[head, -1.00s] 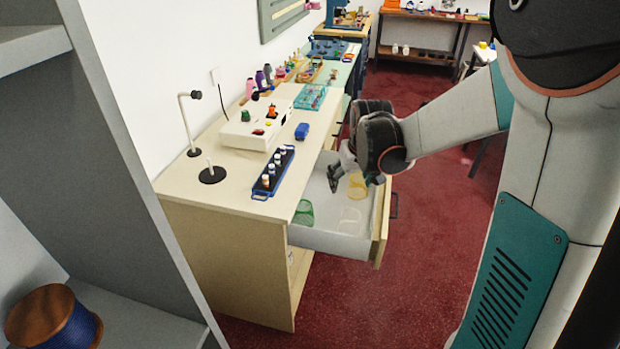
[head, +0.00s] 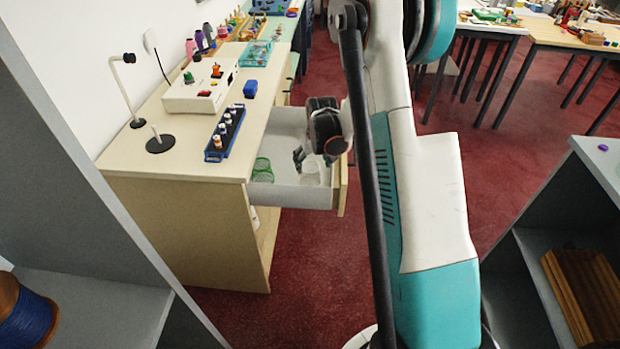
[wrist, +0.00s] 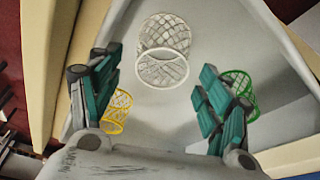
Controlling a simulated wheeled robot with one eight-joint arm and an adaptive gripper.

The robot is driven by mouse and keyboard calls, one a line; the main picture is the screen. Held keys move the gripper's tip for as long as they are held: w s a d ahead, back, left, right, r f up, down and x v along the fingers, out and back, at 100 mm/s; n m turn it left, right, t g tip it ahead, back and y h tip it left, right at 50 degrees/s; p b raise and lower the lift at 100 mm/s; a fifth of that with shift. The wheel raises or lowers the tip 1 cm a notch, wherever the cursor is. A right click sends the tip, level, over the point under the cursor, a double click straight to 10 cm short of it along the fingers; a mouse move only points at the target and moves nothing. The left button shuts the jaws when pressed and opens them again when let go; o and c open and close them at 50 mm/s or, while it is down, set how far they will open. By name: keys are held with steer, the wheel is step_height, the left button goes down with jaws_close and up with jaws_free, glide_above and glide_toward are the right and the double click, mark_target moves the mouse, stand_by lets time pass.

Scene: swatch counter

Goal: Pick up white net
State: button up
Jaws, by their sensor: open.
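The white net (wrist: 165,36) is a small open mesh cylinder with white rims, lying in the open drawer. In the wrist view it lies ahead of my open gripper (wrist: 158,68), roughly centred between the two teal fingers, with nothing gripped. In the head view my gripper (head: 299,160) hangs over the drawer, and the white net (head: 311,172) shows faintly just right of the fingers. I cannot tell the exact gap between the fingers and the net.
The pale drawer (head: 290,196) has raised walls close around. The wooden counter (head: 190,135) stands left, with a blue vial rack (head: 225,132).

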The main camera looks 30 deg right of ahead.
mark_target(310, 170)
steer(key=shift+b+x, duration=1.5)
steer(key=shift+x, duration=1.7)
steer(key=shift+a+r, duration=0.1)
steer(key=shift+a, duration=0.05)
steer(key=c, duration=0.5)
